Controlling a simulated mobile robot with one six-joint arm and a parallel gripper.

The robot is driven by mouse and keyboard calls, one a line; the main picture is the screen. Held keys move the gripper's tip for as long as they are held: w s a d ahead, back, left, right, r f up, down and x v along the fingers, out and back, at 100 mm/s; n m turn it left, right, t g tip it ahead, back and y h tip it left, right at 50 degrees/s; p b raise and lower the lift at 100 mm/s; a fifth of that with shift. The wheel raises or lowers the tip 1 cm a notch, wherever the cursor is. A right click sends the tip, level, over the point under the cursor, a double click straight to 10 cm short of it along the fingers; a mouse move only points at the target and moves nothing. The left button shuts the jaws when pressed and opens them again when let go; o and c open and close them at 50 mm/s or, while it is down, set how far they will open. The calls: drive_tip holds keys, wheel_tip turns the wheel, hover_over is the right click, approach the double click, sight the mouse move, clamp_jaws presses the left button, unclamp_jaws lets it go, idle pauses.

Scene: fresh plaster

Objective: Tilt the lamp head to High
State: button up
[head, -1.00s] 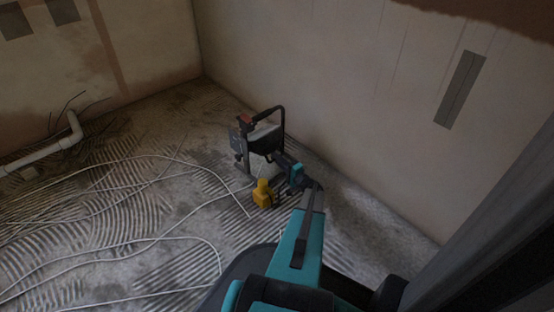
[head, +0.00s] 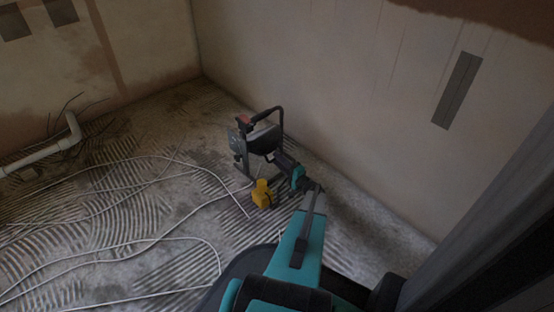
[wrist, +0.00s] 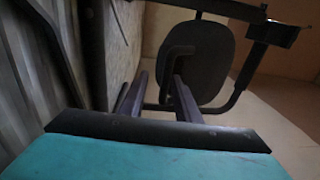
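The work lamp stands on the floor near the wall corner, its black tube frame (head: 281,122) upright. Its lamp head (head: 264,141) shows mostly dark shell, with a thin pale strip above. In the wrist view the dark rounded lamp head (wrist: 205,65) fills the upper middle, with a dark loop-shaped part in front of it. My gripper (head: 281,160) is at the lamp's lower right side. In the wrist view my gripper (wrist: 160,80) has its two fingers apart, pointing at the lamp head. I cannot tell whether they touch it. No High mark is readable.
A yellow object (head: 263,193) sits on the floor close beside my gripper. White cables (head: 150,238) loop across the ridged floor to the left. The plastered wall (head: 340,100) is close behind the lamp.

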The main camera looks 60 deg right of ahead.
drive_tip(key=p+v, duration=0.4)
drive_tip(key=v, duration=0.8)
drive_tip(key=shift+s+f, duration=0.1)
drive_tip(key=shift+s, duration=0.1)
drive_tip(key=shift+p, duration=0.3)
